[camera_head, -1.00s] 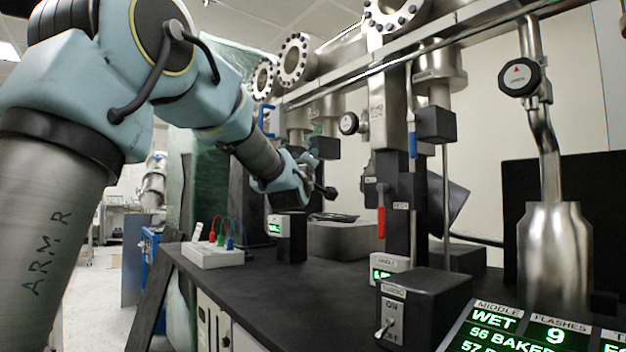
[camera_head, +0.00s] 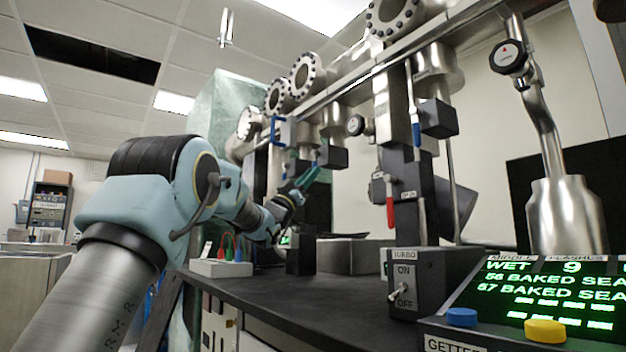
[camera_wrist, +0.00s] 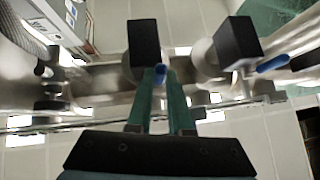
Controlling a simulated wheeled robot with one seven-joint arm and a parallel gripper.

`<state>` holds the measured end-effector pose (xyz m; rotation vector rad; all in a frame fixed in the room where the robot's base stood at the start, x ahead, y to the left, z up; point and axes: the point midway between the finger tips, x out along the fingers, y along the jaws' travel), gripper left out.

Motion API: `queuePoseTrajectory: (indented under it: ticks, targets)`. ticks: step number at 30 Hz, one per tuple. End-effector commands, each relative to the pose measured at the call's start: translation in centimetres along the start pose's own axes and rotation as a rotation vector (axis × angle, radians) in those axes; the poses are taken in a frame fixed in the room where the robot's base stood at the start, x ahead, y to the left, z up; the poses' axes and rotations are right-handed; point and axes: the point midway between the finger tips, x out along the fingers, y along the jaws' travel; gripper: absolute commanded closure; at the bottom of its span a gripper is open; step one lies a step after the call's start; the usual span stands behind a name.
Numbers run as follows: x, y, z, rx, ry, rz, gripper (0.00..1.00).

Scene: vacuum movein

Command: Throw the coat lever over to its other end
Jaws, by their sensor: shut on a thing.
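My gripper (camera_wrist: 160,78) shows in the wrist view as two teal fingers closed on a blue lever tip (camera_wrist: 160,70), beside a black block (camera_wrist: 144,42). In the camera on my body, my gripper (camera_head: 316,168) reaches up to a black block (camera_head: 333,157) under the steel manifold. The held lever is mostly hidden there by my fingers. No label on it is readable, so I cannot confirm that it is the coat lever. A second blue lever (camera_wrist: 272,63) sticks out beside another black block (camera_wrist: 238,42), to the right of my fingers and apart from them.
A blue handle (camera_head: 277,130) sits left of my gripper, and another blue lever (camera_head: 416,135) hangs farther right. A red lever (camera_head: 390,213) hangs below that one. A turbo switch box (camera_head: 404,297) and a green-lettered display (camera_head: 555,296) stand on the dark bench at right.

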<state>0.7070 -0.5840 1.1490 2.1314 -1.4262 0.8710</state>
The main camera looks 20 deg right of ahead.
Motion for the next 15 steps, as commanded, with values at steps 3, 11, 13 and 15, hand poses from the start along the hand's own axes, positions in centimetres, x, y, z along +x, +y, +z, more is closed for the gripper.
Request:
queuePoseTrajectory:
  ticks: [3,11,13,15]
  targets:
    - [-0.03,-0.49,0.19,0.035,0.007,0.031,1.00]
    - [0.11,-0.88,0.13,0.073,0.018,0.066,1.00]
    - [0.13,-0.94,0.09,0.077,0.019,0.069,1.00]
    - [0.14,-0.99,0.06,0.078,0.019,0.069,1.00]
